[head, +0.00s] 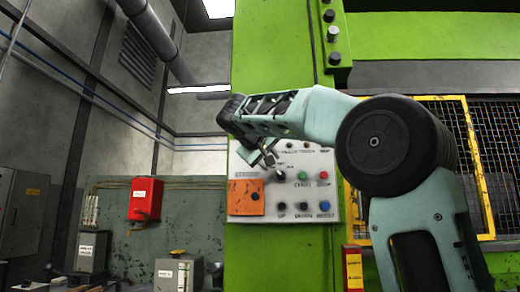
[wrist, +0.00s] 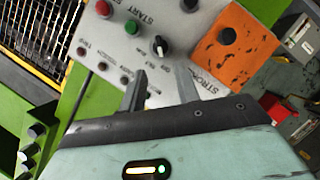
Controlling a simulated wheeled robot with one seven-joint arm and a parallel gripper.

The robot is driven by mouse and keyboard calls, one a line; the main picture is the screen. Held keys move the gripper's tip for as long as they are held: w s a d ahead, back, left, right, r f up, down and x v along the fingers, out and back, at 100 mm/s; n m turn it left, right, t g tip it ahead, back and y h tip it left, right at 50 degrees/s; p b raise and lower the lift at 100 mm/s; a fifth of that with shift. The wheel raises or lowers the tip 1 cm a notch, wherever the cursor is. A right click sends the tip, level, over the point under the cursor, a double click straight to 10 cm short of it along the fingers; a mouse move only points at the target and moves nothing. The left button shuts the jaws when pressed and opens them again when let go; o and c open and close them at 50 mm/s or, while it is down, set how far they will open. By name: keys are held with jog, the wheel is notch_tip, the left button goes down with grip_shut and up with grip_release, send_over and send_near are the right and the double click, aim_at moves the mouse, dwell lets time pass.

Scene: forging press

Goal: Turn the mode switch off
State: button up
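The control panel (head: 327,207) is a pale plate on the green press. A black rotary knob with a light pointer mark (wrist: 160,46), seemingly the mode switch, sits on it between the green button and the orange plate. It also shows in the head view (head: 280,176), just below my gripper. Its small labels are too blurred to read surely. My gripper (wrist: 161,72) is open and empty, its two fingers apart and pointing at the panel. In the wrist view the knob lies just beyond and between the fingertips; I see no contact. My gripper also shows in the head view (head: 266,158).
A green button (wrist: 133,27), a red button (wrist: 103,8) and several small dark lamps (wrist: 81,51) are close by. An orange plate (wrist: 232,48) adjoins the knob. A yellow-framed mesh guard (head: 478,150) stands right. A red box (head: 145,199) hangs on the left wall.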

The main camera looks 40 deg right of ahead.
jog(key=v, duration=0.7)
jog(key=shift+a, duration=0.25)
jog(key=shift+s, duration=0.15)
